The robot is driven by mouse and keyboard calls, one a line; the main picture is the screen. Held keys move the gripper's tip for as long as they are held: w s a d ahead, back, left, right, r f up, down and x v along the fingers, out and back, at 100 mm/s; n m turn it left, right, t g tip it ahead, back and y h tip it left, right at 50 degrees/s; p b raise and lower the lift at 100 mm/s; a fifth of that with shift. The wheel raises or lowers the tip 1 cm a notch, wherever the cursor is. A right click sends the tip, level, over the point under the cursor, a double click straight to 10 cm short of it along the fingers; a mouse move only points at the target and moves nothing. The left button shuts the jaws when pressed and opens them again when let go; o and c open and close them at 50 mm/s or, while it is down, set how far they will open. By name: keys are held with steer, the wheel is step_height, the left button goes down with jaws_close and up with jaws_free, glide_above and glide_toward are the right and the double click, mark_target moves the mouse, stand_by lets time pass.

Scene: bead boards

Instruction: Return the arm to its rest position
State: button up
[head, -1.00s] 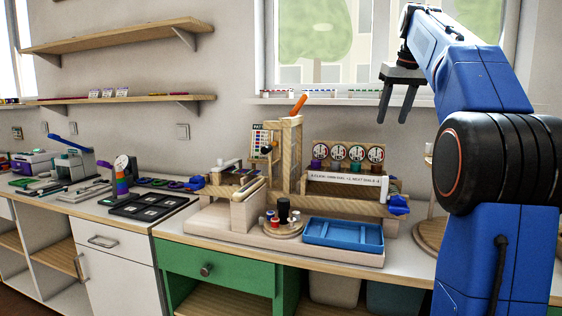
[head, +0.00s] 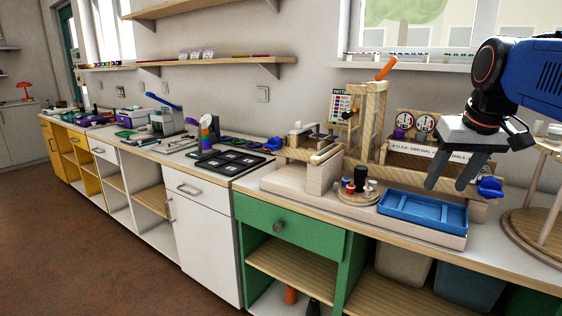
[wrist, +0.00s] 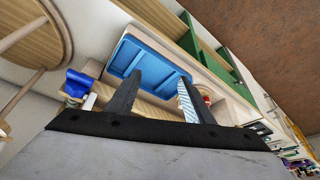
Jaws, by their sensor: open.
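My gripper (head: 453,171) is in the right part of the head view, with its two dark fingers apart and nothing between them. It hangs in front of the wooden bead stand (head: 375,118), near the stand's right end, and hides part of its sign and dials. In the wrist view the fingers (wrist: 158,98) are spread, with the blue tray (wrist: 150,67) beyond them. My blue arm reaches in from the right edge of the head view.
The blue tray (head: 422,210) lies on the stand's base. A round wooden stand (head: 540,235) is at the right. A blue knob (head: 490,187) sits close to my gripper. A black board (head: 228,164) lies farther left. The brown floor (head: 120,250) at the left is clear.

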steer(key=s+a+f, duration=0.3)
steer(key=s+f, duration=0.5)
steer(key=f, duration=0.4)
steer(key=s+a+f+n, duration=0.1)
steer(key=s+a+f, duration=0.3)
steer(key=s+f, duration=0.4)
step_height(320, 180, down, 4)
steer(key=shift+s+r, duration=0.1)
steer(key=shift+s, duration=0.15)
stand_by(2.0)
